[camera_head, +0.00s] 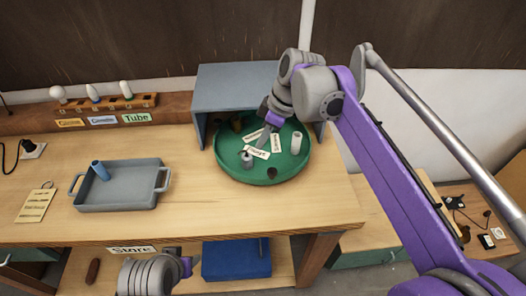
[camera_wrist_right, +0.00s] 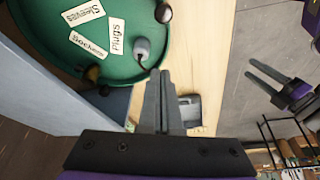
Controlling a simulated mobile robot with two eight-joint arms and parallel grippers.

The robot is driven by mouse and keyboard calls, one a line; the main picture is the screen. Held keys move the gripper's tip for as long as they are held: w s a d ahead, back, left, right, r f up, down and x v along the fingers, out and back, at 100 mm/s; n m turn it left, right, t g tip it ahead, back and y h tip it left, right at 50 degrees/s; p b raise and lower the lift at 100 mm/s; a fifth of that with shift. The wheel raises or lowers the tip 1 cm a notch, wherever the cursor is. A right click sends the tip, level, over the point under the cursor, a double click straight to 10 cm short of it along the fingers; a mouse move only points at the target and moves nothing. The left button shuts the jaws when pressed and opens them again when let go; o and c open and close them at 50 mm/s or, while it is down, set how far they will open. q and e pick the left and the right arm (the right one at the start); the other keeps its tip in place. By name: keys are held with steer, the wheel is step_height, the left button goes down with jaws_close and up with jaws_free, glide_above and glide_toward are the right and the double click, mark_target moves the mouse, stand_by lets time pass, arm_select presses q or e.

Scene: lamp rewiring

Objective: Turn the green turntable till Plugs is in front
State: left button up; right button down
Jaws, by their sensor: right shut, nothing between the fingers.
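The green turntable (camera_head: 285,172) is a round rimmed tray on the bench, its back part under a grey-blue hood. White label cards lie around its middle; the Plugs card (camera_head: 258,153) lies towards the front, beside a small grey item (camera_head: 247,160).
The grey-blue hood (camera_head: 235,80) stands over the turntable's back, with side walls close to it. A bulb rack (camera_head: 105,103) is behind. Bare bench lies between tray and turntable.

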steer(key=x, duration=1)
steer(key=d, duration=0.1)
steer(key=s+d, duration=0.1)
steer(key=d, duration=0.1)
steer(key=shift+s+d, duration=0.15)
steer(key=shift+d, duration=0.05)
steer(key=shift+s+d+f, duration=0.1)
steer(key=shift+d, duration=0.15)
steer(key=shift+d, duration=0.1)
steer(key=shift+d, duration=0.25)
